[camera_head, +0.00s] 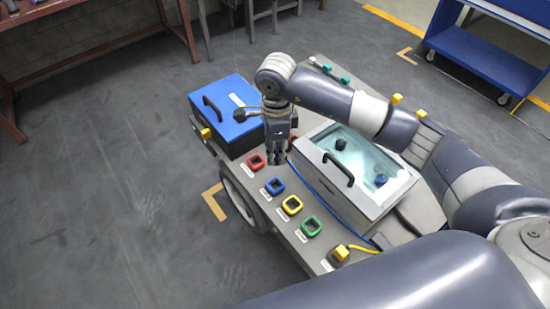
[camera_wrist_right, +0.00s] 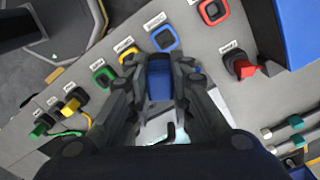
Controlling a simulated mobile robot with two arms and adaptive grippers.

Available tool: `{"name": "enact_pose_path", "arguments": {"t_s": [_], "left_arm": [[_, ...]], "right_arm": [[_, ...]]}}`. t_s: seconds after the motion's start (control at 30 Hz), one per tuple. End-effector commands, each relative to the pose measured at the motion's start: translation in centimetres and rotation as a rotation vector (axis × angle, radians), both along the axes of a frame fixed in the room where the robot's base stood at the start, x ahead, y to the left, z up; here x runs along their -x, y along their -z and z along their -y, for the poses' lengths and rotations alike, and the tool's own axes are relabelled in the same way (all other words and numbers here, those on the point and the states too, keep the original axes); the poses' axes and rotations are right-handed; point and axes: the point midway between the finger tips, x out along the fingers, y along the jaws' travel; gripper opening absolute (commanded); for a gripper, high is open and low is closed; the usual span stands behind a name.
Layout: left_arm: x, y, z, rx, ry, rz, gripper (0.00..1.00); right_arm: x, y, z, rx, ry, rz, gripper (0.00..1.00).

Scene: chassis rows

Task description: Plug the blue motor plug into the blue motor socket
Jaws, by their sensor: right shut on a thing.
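My right gripper (camera_head: 276,160) points down over the chassis deck, above and beside the row of coloured sockets. In the right wrist view my gripper (camera_wrist_right: 159,85) is shut on the blue motor plug (camera_wrist_right: 158,80), which sits between its two fingers. The blue motor socket (camera_head: 273,186) is a blue square ring in the row, between the red and yellow ones. In the wrist view the blue socket (camera_wrist_right: 164,38) shows just beyond the plug, apart from it in the picture. The height of the plug above the deck is hard to tell. My left gripper is not in view.
The red socket (camera_head: 256,161), yellow socket (camera_head: 292,205) and green socket (camera_head: 311,226) share the row. A blue box (camera_head: 222,112) stands behind, and a grey case with a window (camera_head: 372,205) stands right. A red plug (camera_wrist_right: 242,69) and yellow plug (camera_wrist_right: 70,106) are close by.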

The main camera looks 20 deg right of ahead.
Motion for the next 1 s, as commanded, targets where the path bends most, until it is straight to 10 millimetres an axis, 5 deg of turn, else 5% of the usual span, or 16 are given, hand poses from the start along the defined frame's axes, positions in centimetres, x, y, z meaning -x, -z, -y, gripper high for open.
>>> {"name": "enact_pose_path", "arguments": {"t_s": [0.2,0.4,0.6,1.0], "left_arm": [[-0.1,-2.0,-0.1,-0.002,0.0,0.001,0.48],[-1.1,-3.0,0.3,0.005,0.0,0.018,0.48],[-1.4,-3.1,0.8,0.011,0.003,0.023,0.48],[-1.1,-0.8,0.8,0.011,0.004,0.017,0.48]], "right_arm": [[-1.1,3.2,-0.3,0.0,0.548,-0.006,0.0],[-1.0,5.9,-0.1,0.001,0.903,-0.004,0.0],[-0.9,7.2,0.0,-0.001,1.045,0.002,0.0],[-0.8,10.2,0.0,0.0,1.055,0.002,0.0]]}}
